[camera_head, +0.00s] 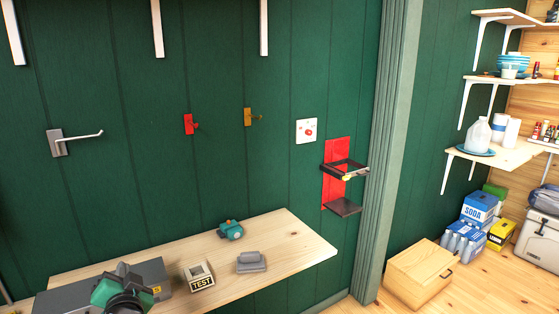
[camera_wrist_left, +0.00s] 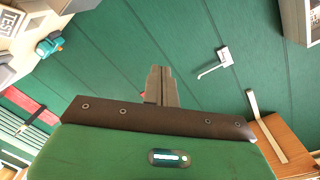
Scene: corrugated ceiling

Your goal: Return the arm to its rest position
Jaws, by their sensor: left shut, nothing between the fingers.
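My left gripper (camera_head: 122,270) shows at the bottom left of the head view, in front of the wooden wall shelf (camera_head: 290,245). Its green and black body hides part of a grey box. In the left wrist view its grey fingers (camera_wrist_left: 160,72) are together with nothing between them, and the green wall lies behind them. My right gripper is in neither view.
The shelf holds a grey box (camera_head: 65,298), a TEST box (camera_head: 199,277), a grey block (camera_head: 251,262) and a teal object (camera_head: 231,230). Hooks (camera_head: 190,124) and a red-backed bracket (camera_head: 335,185) are on the wall. A wooden crate (camera_head: 418,272) stands on the floor.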

